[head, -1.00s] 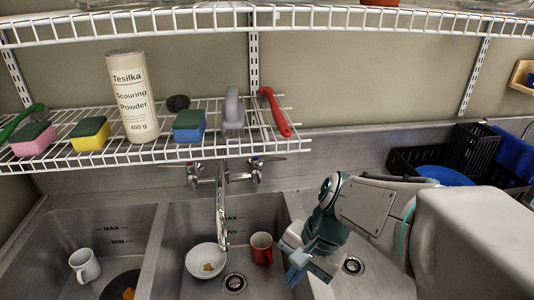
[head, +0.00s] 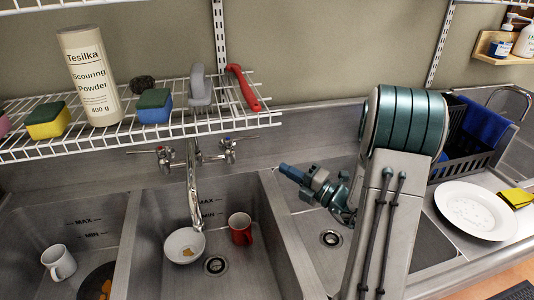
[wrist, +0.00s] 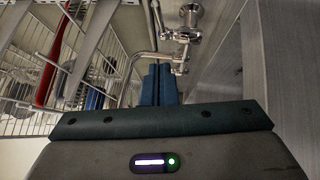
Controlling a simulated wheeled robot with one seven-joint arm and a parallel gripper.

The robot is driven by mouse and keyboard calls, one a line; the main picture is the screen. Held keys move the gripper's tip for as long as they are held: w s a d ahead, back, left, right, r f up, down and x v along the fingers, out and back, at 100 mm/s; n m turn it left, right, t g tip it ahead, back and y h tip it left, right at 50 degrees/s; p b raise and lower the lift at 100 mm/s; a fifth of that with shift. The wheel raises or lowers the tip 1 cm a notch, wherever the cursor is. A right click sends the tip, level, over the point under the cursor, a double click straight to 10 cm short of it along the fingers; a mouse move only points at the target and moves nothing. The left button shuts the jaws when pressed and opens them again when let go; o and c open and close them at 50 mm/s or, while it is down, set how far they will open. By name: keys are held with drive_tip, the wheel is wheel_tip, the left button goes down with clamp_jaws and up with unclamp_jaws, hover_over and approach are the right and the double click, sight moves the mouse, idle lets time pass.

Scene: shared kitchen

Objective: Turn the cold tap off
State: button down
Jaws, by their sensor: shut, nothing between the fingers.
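The chrome mixer is on the wall behind the middle sink. It has a left tap handle (head: 165,155), a right tap handle (head: 228,150) and a long spout (head: 193,190) between them. Their colour marks are too small to tell which is cold. I cannot make out whether water runs. My gripper (head: 284,169) is shut and empty, right of the right handle and apart from it, pointing left. In the wrist view the shut fingers (wrist: 158,84) point towards a chrome tap fitting (wrist: 187,30), with pipework close beyond the tips.
A wire shelf (head: 215,124) overhangs the taps, holding scouring powder (head: 90,80), sponges and a red-handled brush (head: 243,88). A white bowl (head: 184,246) and a red mug (head: 240,229) are in the middle sink. A plate (head: 476,210) and a dish rack (head: 480,160) are at right.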

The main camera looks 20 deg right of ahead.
drive_tip(key=p, duration=0.1)
approach(245, 139)
drive_tip(key=a, duration=0.4)
drive_tip(key=w, duration=0.2)
drive_tip(key=w+d+p, duration=0.1)
drive_tip(key=shift+w+r, duration=0.3)
drive_tip(key=shift+r, duration=0.05)
drive_tip(key=shift+w, duration=0.4)
drive_tip(key=shift+w+d+r+p, duration=0.3)
drive_tip(key=shift+w+d+p, duration=0.05)
drive_tip(key=shift+w, duration=0.4)
